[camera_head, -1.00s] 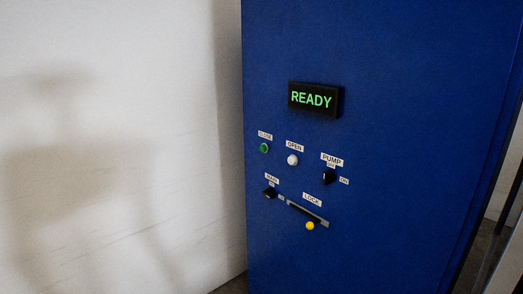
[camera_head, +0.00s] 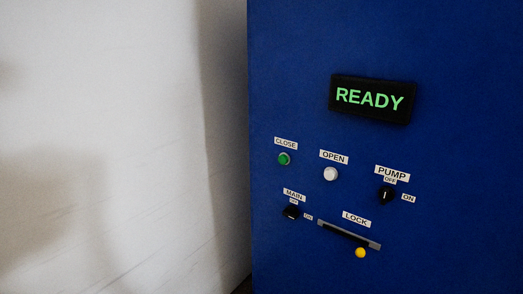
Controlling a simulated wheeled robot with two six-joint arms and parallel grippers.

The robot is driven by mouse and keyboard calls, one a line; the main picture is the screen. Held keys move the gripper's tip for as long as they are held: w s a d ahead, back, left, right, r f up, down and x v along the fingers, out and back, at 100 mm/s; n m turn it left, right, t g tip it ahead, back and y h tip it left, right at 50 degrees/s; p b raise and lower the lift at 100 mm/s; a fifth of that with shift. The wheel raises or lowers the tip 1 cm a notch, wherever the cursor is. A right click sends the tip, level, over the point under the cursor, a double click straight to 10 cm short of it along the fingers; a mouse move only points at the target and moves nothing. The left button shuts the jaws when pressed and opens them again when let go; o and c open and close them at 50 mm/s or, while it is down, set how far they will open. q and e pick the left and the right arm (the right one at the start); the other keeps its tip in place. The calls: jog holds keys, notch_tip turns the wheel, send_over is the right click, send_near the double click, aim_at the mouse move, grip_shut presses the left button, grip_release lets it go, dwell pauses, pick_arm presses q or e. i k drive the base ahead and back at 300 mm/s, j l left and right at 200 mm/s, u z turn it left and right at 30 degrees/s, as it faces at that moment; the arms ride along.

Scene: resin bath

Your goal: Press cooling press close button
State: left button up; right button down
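The blue press cabinet (camera_head: 440,210) fills the right half of the head view. The green close button (camera_head: 284,159) sits near its left edge under a "CLOSE" label (camera_head: 286,143). To its right is the white open button (camera_head: 330,174) under an "OPEN" label (camera_head: 334,157). A black display (camera_head: 372,98) above reads "READY" in green. Neither of my grippers is in view.
A black pump knob (camera_head: 386,195) and a black main knob (camera_head: 291,212) are on the panel. A lock slot (camera_head: 348,233) has a yellow knob (camera_head: 361,253) near its right end. A white wall (camera_head: 110,130) with soft shadows stands at the left.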

aim_at(283, 159)
jog(key=i+j, duration=0.2)
jog(key=j, duration=0.15)
jog(key=i+j+z, duration=0.15)
jog(key=j, duration=0.2)
jog(key=i+j, duration=0.2)
jog(key=j, duration=0.2)
jog(key=i+j+z, duration=0.15)
jog(key=j, duration=0.25)
jog(key=i+j, duration=0.2)
jog(key=j, duration=0.15)
